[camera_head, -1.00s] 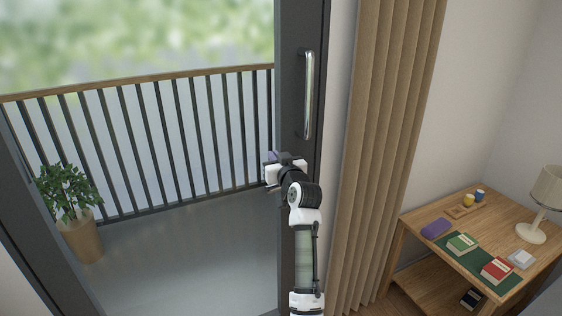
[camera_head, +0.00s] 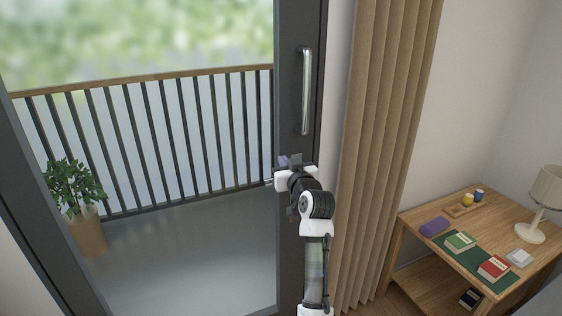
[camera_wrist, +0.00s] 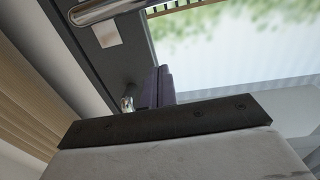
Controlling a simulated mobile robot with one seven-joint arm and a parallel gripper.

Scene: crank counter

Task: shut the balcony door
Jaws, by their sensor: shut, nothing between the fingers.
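The balcony door shows as a dark upright stile (camera_head: 289,75) with a long chrome bar handle (camera_head: 305,90). A wide view of the balcony lies to its left, up to another dark frame (camera_head: 35,215). My gripper (camera_head: 283,161) is shut and empty, in front of the stile's left edge and below the handle. In the wrist view the purple fingers (camera_wrist: 158,87) are together beside the dark stile (camera_wrist: 108,65). One end of the handle (camera_wrist: 105,11) shows above them. I cannot tell whether the fingers touch the stile.
A tan curtain (camera_head: 383,150) hangs just right of the door. A wooden desk (camera_head: 488,212) with books and a lamp (camera_head: 545,190) stands at the right. On the balcony are a potted plant (camera_head: 87,235) and a railing (camera_head: 150,77). The balcony floor (camera_head: 195,255) is mostly clear.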

